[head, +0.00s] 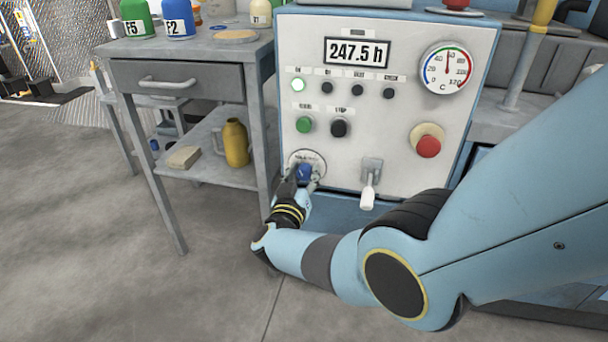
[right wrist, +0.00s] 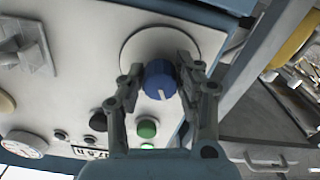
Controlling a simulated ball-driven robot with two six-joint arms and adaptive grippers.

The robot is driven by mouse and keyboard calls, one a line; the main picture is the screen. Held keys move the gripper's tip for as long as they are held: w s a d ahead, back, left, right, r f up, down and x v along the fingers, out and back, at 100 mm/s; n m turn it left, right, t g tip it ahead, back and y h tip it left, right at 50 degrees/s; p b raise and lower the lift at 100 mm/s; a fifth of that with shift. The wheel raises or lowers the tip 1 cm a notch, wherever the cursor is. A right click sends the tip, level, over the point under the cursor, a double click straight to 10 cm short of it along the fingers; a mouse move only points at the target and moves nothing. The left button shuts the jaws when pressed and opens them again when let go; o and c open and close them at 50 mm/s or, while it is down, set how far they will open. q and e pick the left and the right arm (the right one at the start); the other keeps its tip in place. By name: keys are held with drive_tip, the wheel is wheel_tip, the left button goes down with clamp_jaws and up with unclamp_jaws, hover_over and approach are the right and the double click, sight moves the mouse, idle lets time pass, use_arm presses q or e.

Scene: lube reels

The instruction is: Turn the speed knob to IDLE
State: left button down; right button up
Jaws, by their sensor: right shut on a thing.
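The speed knob (head: 305,174) is a blue knob on a round pale dial plate at the lower left of the white control panel (head: 400,120). It also shows in the right wrist view (right wrist: 159,80), with a white pointer line on its face. My right gripper (head: 303,182) is at the knob, with one finger on each side of it, shut on it. In the right wrist view the fingers (right wrist: 158,84) flank the knob. The dial's lettering is too small to read and partly hidden by the gripper. My left gripper is not in view.
A lever with a white handle (head: 368,190) sits right of the knob. A red button (head: 428,147), a green button (head: 304,125) and a black button (head: 339,127) are on the panel. A grey side table (head: 190,45) with bottles stands close on the left. Open floor lies in front.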

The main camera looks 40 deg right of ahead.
sight(304, 168)
drive_tip(key=shift+f, duration=0.1)
drive_tip(key=o, duration=1.2)
drive_tip(key=shift+c, duration=0.2)
wheel_tip(304, 168, up, 10)
drive_tip(key=shift+r, duration=0.1)
